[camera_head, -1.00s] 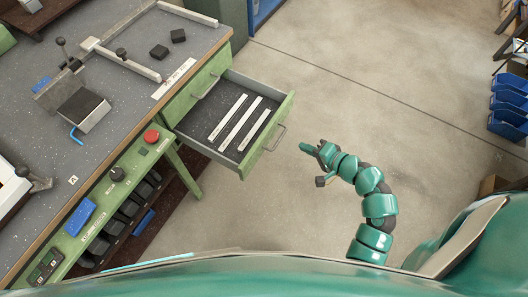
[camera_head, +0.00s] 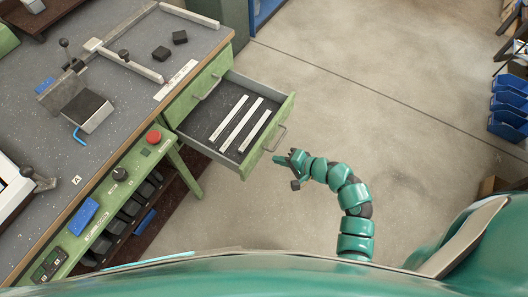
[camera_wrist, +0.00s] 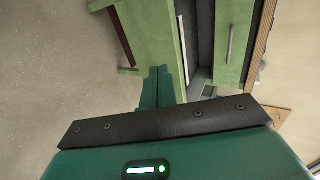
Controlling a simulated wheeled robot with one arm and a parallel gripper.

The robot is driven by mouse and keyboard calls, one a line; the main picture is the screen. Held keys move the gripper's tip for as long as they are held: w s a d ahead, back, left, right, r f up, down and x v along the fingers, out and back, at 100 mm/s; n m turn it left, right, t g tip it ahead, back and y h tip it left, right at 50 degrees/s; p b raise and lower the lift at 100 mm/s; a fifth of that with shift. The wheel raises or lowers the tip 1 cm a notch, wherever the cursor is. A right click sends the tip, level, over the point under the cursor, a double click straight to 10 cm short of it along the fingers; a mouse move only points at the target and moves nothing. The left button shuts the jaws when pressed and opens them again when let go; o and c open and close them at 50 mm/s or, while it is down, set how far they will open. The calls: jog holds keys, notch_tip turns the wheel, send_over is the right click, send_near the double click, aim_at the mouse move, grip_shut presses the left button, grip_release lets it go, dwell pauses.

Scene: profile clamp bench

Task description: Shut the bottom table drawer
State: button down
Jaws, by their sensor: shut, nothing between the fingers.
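The bottom table drawer (camera_head: 228,128) is pulled out from the green bench in the head view. It has a green front (camera_head: 268,136) with a metal bar handle (camera_head: 276,139), and several pale strips (camera_head: 240,125) lie on its dark floor. In the wrist view my shut fingers (camera_wrist: 157,88) point at the green drawer front (camera_wrist: 150,40), and part of the drawer inside shows to the right.
A shut drawer (camera_head: 200,88) with a handle sits beside the open one, under the bench top (camera_head: 125,110). A bench leg (camera_head: 185,172) stands left of the open drawer. The floor (camera_head: 370,110) to the right is clear, with blue bins (camera_head: 510,103) at the far right.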

aim_at(256, 152)
jog(key=shift+w+a+f+p, duration=0.3)
jog(key=shift+w+a, duration=0.25)
jog(key=shift+a, duration=0.35)
jog(key=shift+w+a+f+p, duration=0.15)
jog(key=shift+w+a+p, duration=0.25)
jog(key=shift+a, duration=0.55)
jog(key=shift+w+a+f+p, duration=0.25)
jog(key=shift+w+a, duration=0.4)
jog(key=shift+a, duration=0.25)
jog(key=w+a+b, duration=0.1)
jog(key=w+a, duration=0.3)
jog(key=a, duration=0.4)
jog(key=w+a+b, duration=0.2)
jog(key=w+a, duration=0.3)
jog(key=a, duration=0.3)
jog(key=w+a+b, duration=0.1)
jog(key=w+a, duration=0.4)
jog(key=a, duration=0.3)
jog(key=shift+a+f+b, duration=0.1)
jog(key=shift+a+b, duration=0.05)
jog(key=shift+b, duration=0.25)
jog(key=shift+w+a+b, duration=0.3)
jog(key=shift+a, duration=0.35)
jog(key=shift+w+a, duration=0.25)
jog(key=shift+r, duration=0.2)
jog(key=shift+a+r, duration=0.1)
